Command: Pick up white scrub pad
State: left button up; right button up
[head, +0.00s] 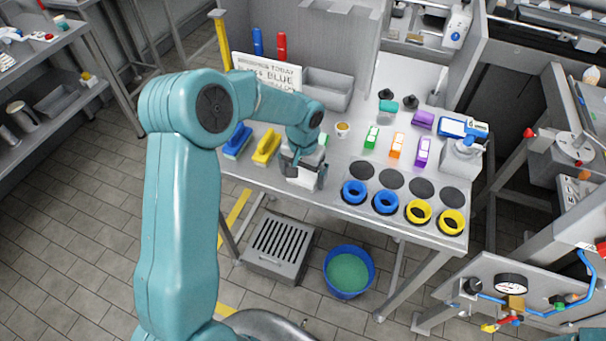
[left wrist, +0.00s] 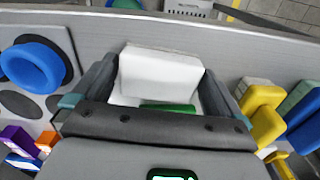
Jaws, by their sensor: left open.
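In the head view the white pad (head: 300,180) shows at the table's front edge, partly covered by my left gripper (head: 305,176). The gripper is open and reaches down around it from above. A green piece (left wrist: 168,107) shows just behind the pad, partly hidden by my gripper's palm. My right gripper is not in view.
A yellow brush (head: 266,147) and a blue brush (head: 237,141) lie left of my gripper. Blue rings (head: 354,192) and yellow rings (head: 418,211) sit to the right. A grey bin (head: 328,90) and sign (head: 266,72) stand behind. A blue bucket (head: 349,252) is below.

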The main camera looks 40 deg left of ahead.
aim_at(303, 173)
pick_arm(q)
jog(key=shift+s+r, duration=0.1)
jog(key=c, duration=0.8)
jog(key=shift+o, duration=0.2)
notch_tip(303, 173, up, 20)
jog(key=shift+b, duration=0.4)
jog(key=shift+o, duration=0.4)
